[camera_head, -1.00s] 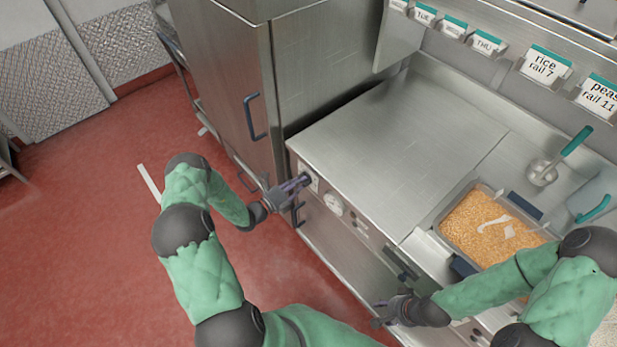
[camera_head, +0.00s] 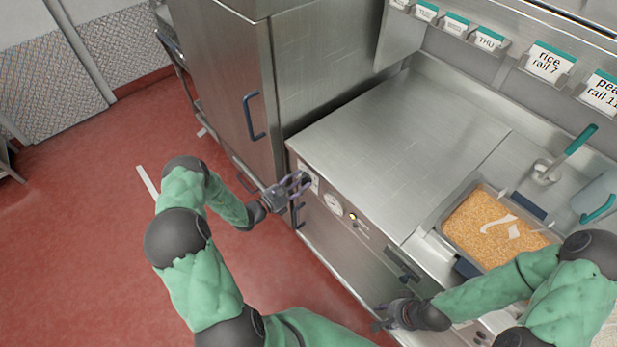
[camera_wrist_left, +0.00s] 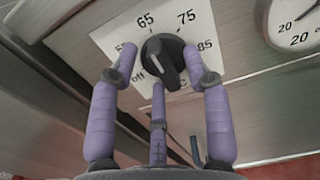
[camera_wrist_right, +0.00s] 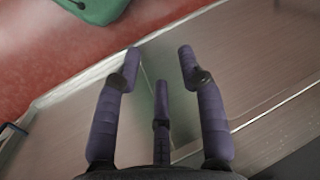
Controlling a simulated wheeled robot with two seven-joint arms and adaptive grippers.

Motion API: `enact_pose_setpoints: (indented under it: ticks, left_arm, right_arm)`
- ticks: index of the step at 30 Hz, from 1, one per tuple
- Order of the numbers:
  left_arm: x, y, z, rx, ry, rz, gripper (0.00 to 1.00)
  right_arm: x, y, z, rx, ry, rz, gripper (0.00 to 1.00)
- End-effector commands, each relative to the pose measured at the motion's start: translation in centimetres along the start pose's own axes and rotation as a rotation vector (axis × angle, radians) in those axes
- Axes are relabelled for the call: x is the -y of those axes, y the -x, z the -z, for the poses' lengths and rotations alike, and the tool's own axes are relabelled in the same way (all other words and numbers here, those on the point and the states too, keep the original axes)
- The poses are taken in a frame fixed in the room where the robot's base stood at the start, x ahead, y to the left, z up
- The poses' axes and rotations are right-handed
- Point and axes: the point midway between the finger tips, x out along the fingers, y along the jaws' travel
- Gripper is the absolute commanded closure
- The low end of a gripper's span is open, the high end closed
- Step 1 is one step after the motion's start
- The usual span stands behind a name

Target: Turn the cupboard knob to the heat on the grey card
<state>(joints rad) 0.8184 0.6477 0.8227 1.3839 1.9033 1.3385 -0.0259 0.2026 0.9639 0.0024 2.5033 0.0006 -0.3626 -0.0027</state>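The black cupboard knob (camera_wrist_left: 165,60) sits on a white dial plate (camera_wrist_left: 212,38) marked off, 55, 65, 75 and 85. Its ridge slants from upper left to lower right; I cannot tell which end is the pointer. My left gripper (camera_head: 304,181) is at the knob in the head view. In the left wrist view its purple fingers (camera_wrist_left: 157,70) stand spread around the knob, with gaps visible beside it. My right gripper (camera_head: 380,317) is open and empty by the lower front; its fingers are apart in the right wrist view (camera_wrist_right: 158,65). I cannot make out a grey card.
A round gauge (camera_head: 333,204) and a lit yellow lamp (camera_head: 352,217) are right of the knob. A pan of grain (camera_head: 446,208) stands on the counter. Cards, including a rice card (camera_head: 550,62), hang on the back rail.

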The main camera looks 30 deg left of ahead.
Motion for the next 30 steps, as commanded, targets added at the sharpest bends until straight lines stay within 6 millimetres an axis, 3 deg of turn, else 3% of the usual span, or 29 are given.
enact_pose_setpoints:
  ticks: [10,30]
  left_arm:
    - [-0.1,0.6,0.0,-0.001,0.003,-0.001,0.50]
    - [0.0,6.8,0.0,0.000,0.004,0.000,0.50]
  right_arm:
    - [0.1,0.1,0.0,0.000,0.000,0.000,0.60]
    - [0.3,1.0,0.0,0.000,0.000,0.000,0.60]
